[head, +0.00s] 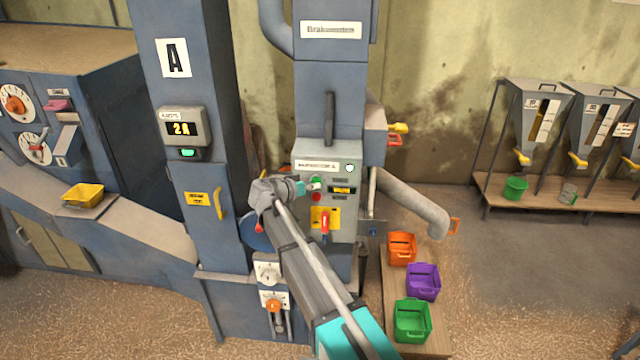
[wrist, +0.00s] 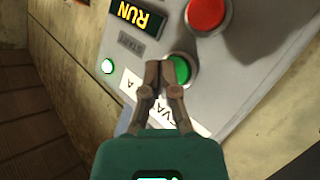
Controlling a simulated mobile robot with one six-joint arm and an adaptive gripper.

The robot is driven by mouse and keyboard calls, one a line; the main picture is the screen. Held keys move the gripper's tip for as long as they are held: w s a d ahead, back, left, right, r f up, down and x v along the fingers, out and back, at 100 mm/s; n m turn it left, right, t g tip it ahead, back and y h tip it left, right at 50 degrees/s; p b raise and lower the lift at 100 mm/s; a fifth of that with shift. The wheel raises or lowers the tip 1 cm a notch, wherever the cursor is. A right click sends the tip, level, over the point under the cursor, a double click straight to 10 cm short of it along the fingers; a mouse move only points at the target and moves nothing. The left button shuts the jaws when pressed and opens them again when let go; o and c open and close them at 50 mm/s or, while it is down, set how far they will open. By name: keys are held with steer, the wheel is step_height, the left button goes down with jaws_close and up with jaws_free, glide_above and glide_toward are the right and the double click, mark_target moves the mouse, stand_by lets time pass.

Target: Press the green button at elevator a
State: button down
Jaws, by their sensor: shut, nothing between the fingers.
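The elevator A control panel (head: 340,172) is a grey box on the blue housing, right of the column with the A sign (head: 174,57). The green button (wrist: 182,68) has a silver ring and sits beside the red button (wrist: 206,12). In the head view the green button (head: 315,183) shows just above the red one (head: 317,197). My gripper (wrist: 158,72) is shut and empty. Its fingertips overlap the left edge of the green button's ring in the wrist view; I cannot tell whether they touch. The display (wrist: 138,17) reads RUN, and a small green lamp (wrist: 108,66) is lit.
A yellow plate with a red lever (head: 325,221) sits below the buttons. Orange (head: 402,249), purple (head: 423,281) and green (head: 412,321) bins stand on a bench at right. A pipe (head: 415,205) juts out right of the panel. Open floor lies further right.

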steer(key=shift+s, duration=0.35)
steer(key=shift+s, duration=0.15)
steer(key=s, duration=0.4)
steer(key=shift+s, duration=0.35)
stand_by(0.3)
stand_by(0.5)
steer(key=s+d+f+g+y+b, duration=0.2)
steer(key=s+d+f+g+b, duration=0.15)
steer(key=d+f, duration=0.4)
steer(key=s+d+f+g+y+b, duration=0.1)
steer(key=s+d+f+g+b, duration=0.15)
steer(key=s+d+f, duration=0.5)
steer(key=s+d+f+n+g+y+b, duration=0.3)
steer(key=s+d+f+y, duration=0.4)
steer(key=s, duration=0.5)
step_height(320, 180, down, 2)
steer(key=d+g+b, duration=0.1)
steer(key=d+b, duration=0.1)
steer(key=shift+s+d, duration=0.3)
steer(key=shift+s, duration=0.1)
